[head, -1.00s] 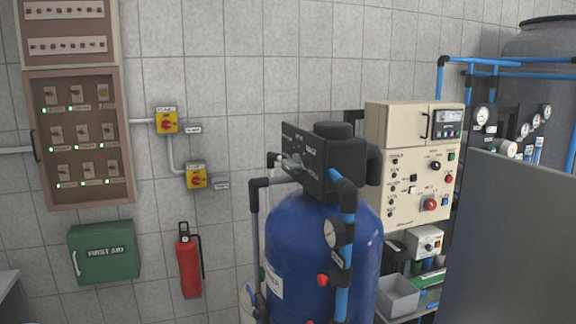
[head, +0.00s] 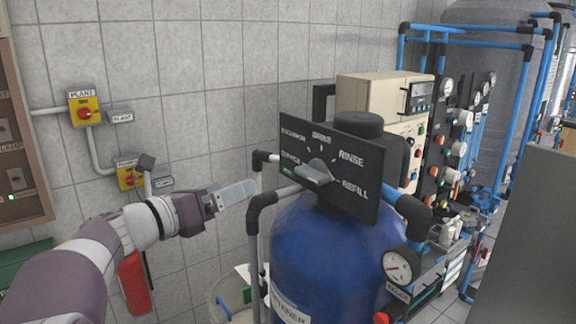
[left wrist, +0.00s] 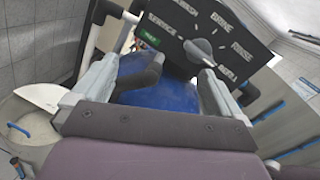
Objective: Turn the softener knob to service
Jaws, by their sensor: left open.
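The softener's black control panel (head: 345,152) is mounted on top of the blue tank (head: 335,255). It carries a grey lever-shaped knob (head: 314,174), with BRINE, RINSE, REFILL and SERVICE labels around it and a green patch below SERVICE. In the left wrist view the knob (left wrist: 199,50) shows beyond the fingers, right of the SERVICE label. My left gripper (head: 238,193) is left of the panel, apart from the knob. In the wrist view its fingers (left wrist: 160,82) are spread wide with nothing held. My right gripper is not seen.
Grey pipes (head: 256,215) rise at the tank's left side, between my left gripper and the panel. A pressure gauge (head: 398,267) sits at the tank's front right. A grey panel (head: 530,235) blocks the right foreground. Wall switches (head: 85,110) are on the left.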

